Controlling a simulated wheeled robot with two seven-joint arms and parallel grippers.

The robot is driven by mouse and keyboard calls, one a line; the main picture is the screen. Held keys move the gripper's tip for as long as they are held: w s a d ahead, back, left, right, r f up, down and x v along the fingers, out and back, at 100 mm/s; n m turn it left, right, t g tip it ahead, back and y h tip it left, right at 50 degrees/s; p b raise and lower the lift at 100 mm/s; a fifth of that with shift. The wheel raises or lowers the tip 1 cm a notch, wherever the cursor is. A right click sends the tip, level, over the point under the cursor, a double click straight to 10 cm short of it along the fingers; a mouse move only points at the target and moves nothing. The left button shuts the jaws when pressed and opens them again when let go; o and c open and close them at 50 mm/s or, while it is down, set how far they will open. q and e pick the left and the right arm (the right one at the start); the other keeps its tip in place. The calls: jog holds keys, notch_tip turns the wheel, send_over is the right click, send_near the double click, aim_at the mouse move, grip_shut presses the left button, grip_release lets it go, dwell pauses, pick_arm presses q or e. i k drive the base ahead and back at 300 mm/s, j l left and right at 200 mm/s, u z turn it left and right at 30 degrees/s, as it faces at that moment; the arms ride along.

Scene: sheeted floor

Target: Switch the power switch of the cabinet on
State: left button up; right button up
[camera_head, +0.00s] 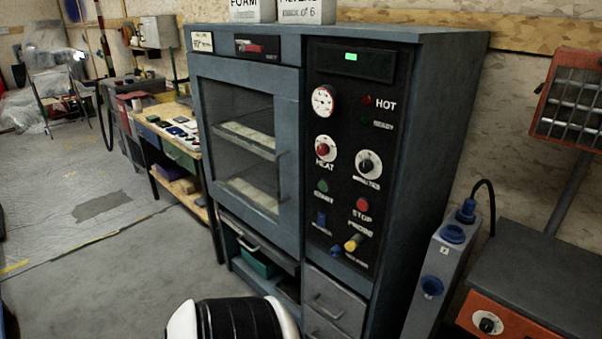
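The cabinet (386,35) is a tall blue-grey unit standing against the wall, with a glazed door on its left half. A red-handled switch (249,47) sits on a black plate in the strip above the door; the small lettering beside it is too blurred to read. The black control panel (345,100) on the right half carries a gauge, knobs, coloured buttons and a small lit green display (350,57). I cannot tell for certain which control is the power switch. Neither of my grippers is in view; only a rounded black-and-white part shows at the bottom edge.
Two white boxes stand on top of the cabinet. A workbench (160,125) with small items is at the left. A grey post with blue sockets (438,270) and an orange-fronted unit (510,325) stand at the right. The floor (90,280) at front left is clear.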

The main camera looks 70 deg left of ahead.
aim_at(321, 223)
jog(key=u, duration=1.95)
